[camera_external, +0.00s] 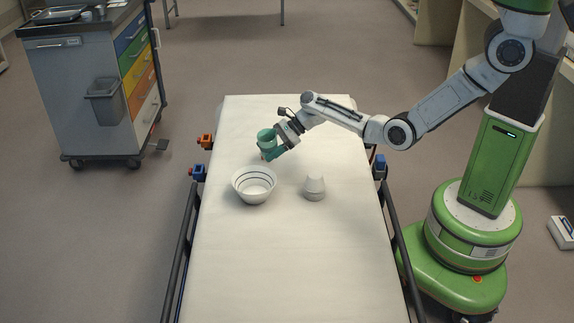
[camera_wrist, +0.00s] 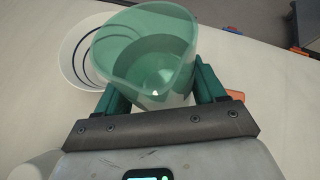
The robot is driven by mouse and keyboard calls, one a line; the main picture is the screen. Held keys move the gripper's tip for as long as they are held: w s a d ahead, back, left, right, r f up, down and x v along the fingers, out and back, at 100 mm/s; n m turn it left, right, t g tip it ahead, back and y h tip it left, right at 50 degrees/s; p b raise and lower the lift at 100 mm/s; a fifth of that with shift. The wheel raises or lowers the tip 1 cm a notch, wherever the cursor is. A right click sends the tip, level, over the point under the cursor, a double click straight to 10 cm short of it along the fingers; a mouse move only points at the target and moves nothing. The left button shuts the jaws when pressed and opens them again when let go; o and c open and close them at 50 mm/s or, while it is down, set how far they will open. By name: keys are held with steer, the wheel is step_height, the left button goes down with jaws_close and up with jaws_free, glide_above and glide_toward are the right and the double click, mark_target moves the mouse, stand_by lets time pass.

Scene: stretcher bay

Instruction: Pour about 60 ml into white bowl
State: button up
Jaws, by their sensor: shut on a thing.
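A white bowl (camera_external: 254,186) with dark rings inside stands on the white stretcher top. It also shows in the wrist view (camera_wrist: 73,58), partly behind the cup. My gripper (camera_external: 272,152) is shut on a green translucent cup (camera_external: 266,138), which is above the stretcher and beyond the bowl's far rim. In the wrist view the cup (camera_wrist: 145,50) sits between the two dark green fingers of my gripper (camera_wrist: 155,95). A clear or pale content seems to lie low in the cup; its level is hard to tell. No stream shows.
A white tapered cup-like object (camera_external: 314,187) stands on the stretcher (camera_external: 290,265) to the right of the bowl. Dark rails (camera_external: 184,235) run along the stretcher's sides. A drawer cart (camera_external: 95,90) stands at the far left. The near stretcher top is clear.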

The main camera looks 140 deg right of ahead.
mark_target(266, 145)
steer(key=shift+w+a+r+n+g+p, duration=0.15)
steer(key=shift+r+g+p, duration=0.1)
steer(key=shift+r+p, duration=0.15)
steer(key=shift+w+r+n+g+p, duration=0.15)
steer(key=shift+r+g+p, duration=0.15)
steer(key=shift+r, duration=0.2)
steer(key=shift+w+a+r+g+p, duration=0.1)
steer(key=shift+w+g+p, duration=0.2)
steer(key=shift+g, duration=0.15)
steer(key=shift+w+a+f+n+g+h+b, duration=0.2)
steer(key=shift+w+f+n+g+h+b, duration=0.1)
steer(key=shift+w+f+n+g+h, duration=0.25)
steer(key=shift+r+n+g+p, duration=0.35)
steer(key=shift+r+g, duration=0.4)
steer(key=shift+g, duration=0.2)
steer(key=shift+f+b, duration=0.25)
steer(key=shift+b, duration=0.1)
steer(key=shift+s+g+h, duration=0.1)
steer(key=shift+g+h, duration=0.15)
steer(key=shift+g, duration=0.25)
steer(key=shift+n+b, duration=0.3)
steer(key=shift+b, duration=0.05)
steer(key=shift+r+n+g+h, duration=0.3)
steer(key=shift+r+g+h, duration=0.15)
steer(key=shift+g, duration=0.35)
steer(key=shift+f+n+g+h+b, duration=0.2)
steer(key=shift+n+g+h+b, duration=0.1)
steer(key=shift+g+b, duration=0.4)
